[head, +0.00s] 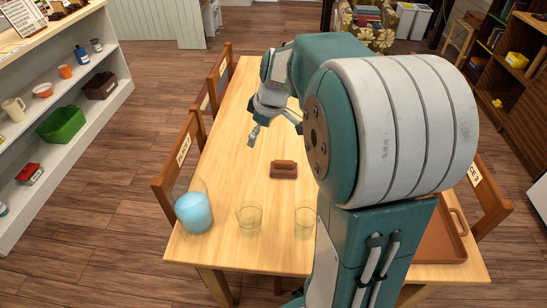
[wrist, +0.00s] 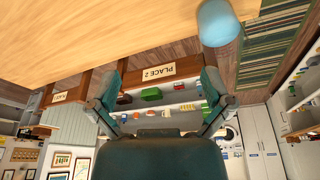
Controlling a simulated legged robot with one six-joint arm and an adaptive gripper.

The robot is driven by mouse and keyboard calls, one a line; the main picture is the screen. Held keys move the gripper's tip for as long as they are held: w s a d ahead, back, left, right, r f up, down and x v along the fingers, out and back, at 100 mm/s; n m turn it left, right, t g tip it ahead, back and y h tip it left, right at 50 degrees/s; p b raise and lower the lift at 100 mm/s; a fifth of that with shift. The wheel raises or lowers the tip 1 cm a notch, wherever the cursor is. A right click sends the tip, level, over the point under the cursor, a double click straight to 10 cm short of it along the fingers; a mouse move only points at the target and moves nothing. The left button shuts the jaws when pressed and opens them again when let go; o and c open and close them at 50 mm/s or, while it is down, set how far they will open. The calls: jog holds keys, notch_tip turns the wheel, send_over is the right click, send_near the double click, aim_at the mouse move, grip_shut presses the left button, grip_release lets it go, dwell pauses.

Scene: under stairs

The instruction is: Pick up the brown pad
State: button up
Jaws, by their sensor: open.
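The brown pad (head: 284,169) lies on the wooden table (head: 235,130), a small dark brown block with a lighter raised bar on top. It is near the table's middle in the head view and is not in the wrist view. My gripper (head: 275,132) is above the table, a little beyond the pad in the picture and apart from it. Its fingers are spread and empty. They also show in the wrist view (wrist: 162,78), with the table edge and a chair back beyond them.
A clear jug with blue contents (head: 193,212) and two clear glasses (head: 249,220) (head: 305,222) stand near the front edge. A brown tray (head: 440,250) lies at the right, partly behind my arm. Wooden chairs (head: 178,165) line the table. Bare tabletop surrounds the pad.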

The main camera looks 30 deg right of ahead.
jog(key=w+d+f+n+y, duration=0.1)
jog(key=w+d+f+n, duration=0.1)
jog(key=w+d+f, duration=0.45)
jog(key=n+y, duration=0.1)
jog(key=n, duration=0.1)
send_near(285, 161)
jog(key=shift+x, duration=0.85)
jog(key=shift+w+d+f, duration=0.1)
jog(key=shift+w+f, duration=0.1)
jog(key=shift+f, duration=0.05)
jog(key=x, duration=1)
jog(key=shift+s+a+f, duration=0.1)
jog(key=shift+a+f, duration=0.15)
jog(key=shift+a, duration=0.05)
jog(key=c, duration=0.8)
